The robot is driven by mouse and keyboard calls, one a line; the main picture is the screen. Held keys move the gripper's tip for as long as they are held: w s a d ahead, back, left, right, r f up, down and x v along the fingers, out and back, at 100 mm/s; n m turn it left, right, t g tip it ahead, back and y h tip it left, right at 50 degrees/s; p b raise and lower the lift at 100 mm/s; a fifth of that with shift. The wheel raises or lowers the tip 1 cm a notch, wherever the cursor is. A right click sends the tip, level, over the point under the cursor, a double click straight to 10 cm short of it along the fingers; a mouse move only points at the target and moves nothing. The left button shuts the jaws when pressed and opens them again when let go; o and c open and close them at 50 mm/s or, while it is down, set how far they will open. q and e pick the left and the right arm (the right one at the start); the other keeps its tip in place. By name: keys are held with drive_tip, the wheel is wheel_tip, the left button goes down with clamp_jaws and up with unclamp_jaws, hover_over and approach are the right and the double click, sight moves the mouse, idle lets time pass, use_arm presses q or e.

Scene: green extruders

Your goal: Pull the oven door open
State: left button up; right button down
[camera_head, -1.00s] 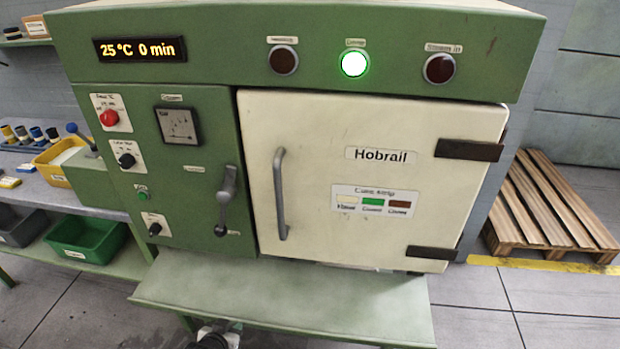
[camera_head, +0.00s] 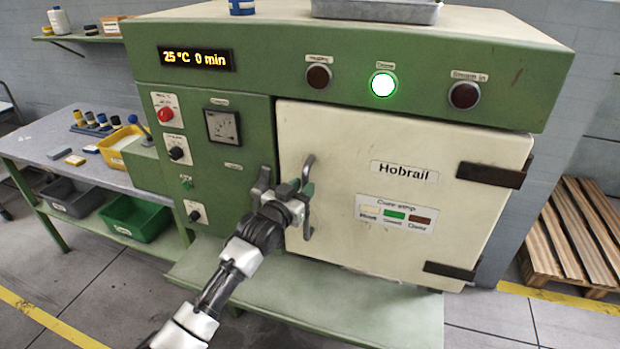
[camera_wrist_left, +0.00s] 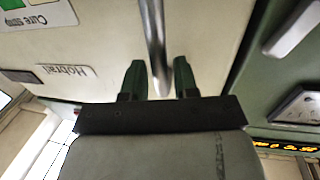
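The cream oven door (camera_head: 430,240), marked "Hobrail", sits in the green oven front and looks shut or nearly so. Its vertical grey bar handle (camera_head: 307,228) is on the door's left side. My left gripper (camera_head: 296,188) is at this handle. In the left wrist view, the handle (camera_wrist_left: 153,40) runs between the two green fingers of the left gripper (camera_wrist_left: 159,80). Gaps show on both sides of the bar, so the fingers are open around it. The grey lever latch (camera_head: 264,183) left of the door is partly hidden by the gripper. My right gripper is out of view.
A green shelf (camera_head: 330,300) juts out below the door. Dark hinges (camera_head: 490,175) are on the door's right. A wooden pallet (camera_head: 580,230) lies on the floor to the right. A side table (camera_head: 50,145) with bins stands left. A metal tray (camera_head: 375,10) rests on top.

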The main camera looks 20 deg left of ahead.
use_arm(q)
drive_tip(key=shift+x, duration=1.95)
clamp_jaws()
